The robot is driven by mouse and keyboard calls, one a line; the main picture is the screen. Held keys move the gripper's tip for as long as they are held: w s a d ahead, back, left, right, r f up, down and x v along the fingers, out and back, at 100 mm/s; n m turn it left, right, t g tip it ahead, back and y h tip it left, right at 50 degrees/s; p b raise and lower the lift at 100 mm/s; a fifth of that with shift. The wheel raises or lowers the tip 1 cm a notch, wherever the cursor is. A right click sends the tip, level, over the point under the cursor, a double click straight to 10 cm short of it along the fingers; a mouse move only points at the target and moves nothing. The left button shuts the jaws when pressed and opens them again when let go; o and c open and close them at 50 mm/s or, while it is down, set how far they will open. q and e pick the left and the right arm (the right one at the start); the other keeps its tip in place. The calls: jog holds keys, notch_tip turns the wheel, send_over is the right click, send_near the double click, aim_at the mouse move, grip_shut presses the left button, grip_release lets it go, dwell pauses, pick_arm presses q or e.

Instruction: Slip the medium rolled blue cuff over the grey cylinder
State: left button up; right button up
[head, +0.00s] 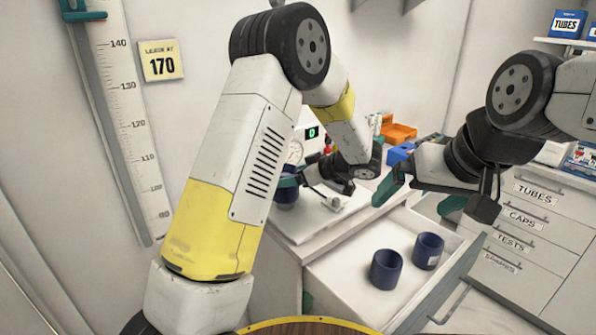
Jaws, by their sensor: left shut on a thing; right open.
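My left gripper (290,181) is shut on a dark blue rolled cuff (286,195), held at the left edge of the white counter, partly behind my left arm. Two more dark blue cuffs stand in the open drawer: one nearer (386,272) and one farther right (428,250). I cannot tell for certain which cuff is the medium one. I cannot clearly make out the grey cylinder; my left arm hides part of the counter. My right gripper (423,195) is open and empty, above and behind the drawer, with its teal fingers spread wide.
The open white drawer (345,290) juts out from the counter (318,228). A small light-coloured item (331,203) lies on the counter. An orange bin (398,133) and a blue box (397,155) stand farther back. Labelled drawers (530,215) are at the right.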

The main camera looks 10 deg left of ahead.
pick_arm(q)
jog(key=shift+f, duration=1.55)
